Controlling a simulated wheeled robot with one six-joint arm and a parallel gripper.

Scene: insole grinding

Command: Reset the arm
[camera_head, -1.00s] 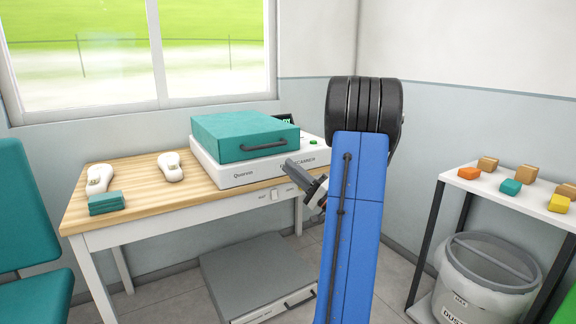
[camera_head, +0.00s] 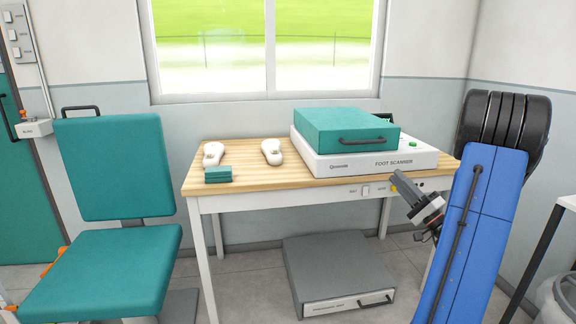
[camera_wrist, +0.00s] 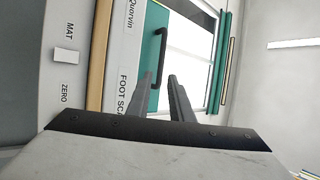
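My gripper (camera_head: 396,177) is at the end of my blue arm, on the right of the head view. It is in front of the table's front right part, near the front of the white foot scanner (camera_head: 415,160). In the wrist view its two dark fingers (camera_wrist: 160,78) stand apart with nothing between them. Behind them are the scanner's teal lid with a dark handle (camera_wrist: 157,60) and the table's front edge. It looks clear of the scanner.
A wooden-topped table (camera_head: 250,180) carries two white foot-shaped pieces (camera_head: 212,154) and a teal block (camera_head: 218,174). A teal chair (camera_head: 110,265) stands at left. A grey box (camera_head: 340,270) is on the floor under the table. A white-topped stand (camera_head: 566,202) and bin (camera_head: 560,300) are at right.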

